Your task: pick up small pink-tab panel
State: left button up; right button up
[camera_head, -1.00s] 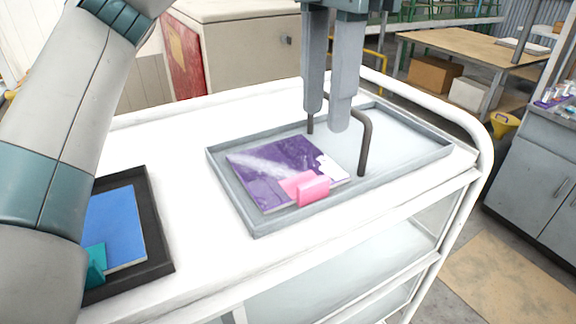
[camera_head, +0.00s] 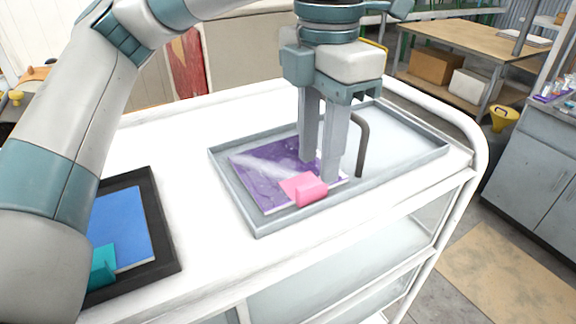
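The pink-tab panel is a flat purple plate (camera_head: 262,172) lying in a grey tray (camera_head: 232,205) on the white cart. Its pink tab (camera_head: 311,192) sticks up at the near edge. My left gripper (camera_head: 319,171) points down over the panel's right part, just behind and to the right of the tab. Its two fingers are apart, with nothing seen between them. Whether the fingertips touch the panel I cannot tell. The fingers hide part of the panel's right side. My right gripper is not in view.
A black tray (camera_head: 166,240) at left holds a blue panel (camera_head: 120,227) with a teal tab (camera_head: 103,266). The white cart top (camera_head: 190,150) between the trays is clear.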

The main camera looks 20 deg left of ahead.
aim_at(313, 184)
pick_arm(q)
jog(key=shift+a+f+p, duration=0.15)
jog(key=shift+f+p, duration=0.15)
jog(key=shift+p, duration=0.05)
jog(key=f, duration=0.1)
jog(key=f+p, duration=0.1)
jog(key=f, duration=0.1)
jog(key=shift+s+a, duration=0.1)
jog(key=shift+a, duration=0.1)
jog(key=shift+d+f, duration=0.1)
jog(key=shift+f, duration=0.2)
jog(key=shift+c, duration=0.7)
grip_shut()
